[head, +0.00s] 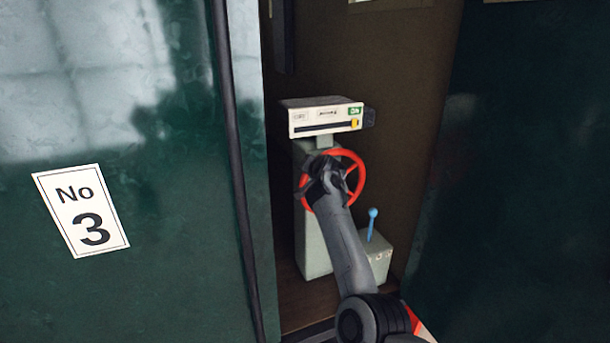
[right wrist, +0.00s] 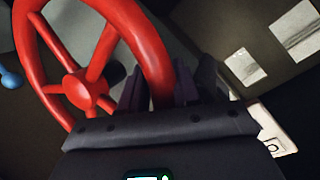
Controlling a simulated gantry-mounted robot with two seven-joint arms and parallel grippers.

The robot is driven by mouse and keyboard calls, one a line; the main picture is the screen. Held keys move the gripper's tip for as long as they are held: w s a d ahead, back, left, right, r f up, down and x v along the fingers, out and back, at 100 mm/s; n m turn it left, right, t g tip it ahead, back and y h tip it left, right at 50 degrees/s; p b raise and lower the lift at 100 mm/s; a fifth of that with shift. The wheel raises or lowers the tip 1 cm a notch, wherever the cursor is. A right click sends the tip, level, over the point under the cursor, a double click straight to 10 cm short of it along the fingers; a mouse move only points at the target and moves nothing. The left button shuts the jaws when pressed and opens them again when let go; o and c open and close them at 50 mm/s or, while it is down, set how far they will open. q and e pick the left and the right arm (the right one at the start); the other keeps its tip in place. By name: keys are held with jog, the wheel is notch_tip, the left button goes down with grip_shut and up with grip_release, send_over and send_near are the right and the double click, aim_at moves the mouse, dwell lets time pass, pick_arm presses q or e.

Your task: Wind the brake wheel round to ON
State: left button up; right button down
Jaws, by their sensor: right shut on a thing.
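The red brake wheel (head: 359,177) stands upright on the front of a grey-green pedestal (head: 313,240) inside the doorway. My right gripper (head: 324,168) is at the wheel's upper left and covers part of it. In the right wrist view the gripper (right wrist: 160,88) is shut on the red rim (right wrist: 143,45), with the hub (right wrist: 85,88) and spokes to the left. Above the wheel is a white indicator plate (head: 310,118) with a dark slot. Its yellow pointer (head: 355,123) is near the right end, below a green label (head: 355,110); the lettering is too small to read. My left gripper is not in view.
A blue-knobbed lever (head: 372,222) rises from a low grey box (head: 378,262) to the right of the pedestal. Dark green panels flank the opening; the left one bears a "No 3" sign (head: 80,210). A dark vertical bar (head: 238,150) edges the doorway's left side.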

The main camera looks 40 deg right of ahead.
jog(key=shift+s+d+r+m+y, duration=0.1)
jog(key=shift+d+r+m+y, duration=0.2)
jog(key=shift+d+r+m, duration=0.1)
dwell(0.3)
jog(key=c, duration=0.9)
grip_release()
jog(key=shift+s, duration=0.1)
jog(key=shift+s+a+r+b, duration=0.2)
jog(key=shift+s+r+b, duration=0.1)
jog(key=shift+s, duration=0.2)
jog(key=b+v, duration=0.3)
jog(key=v, duration=0.6)
jog(key=shift+s, duration=0.2)
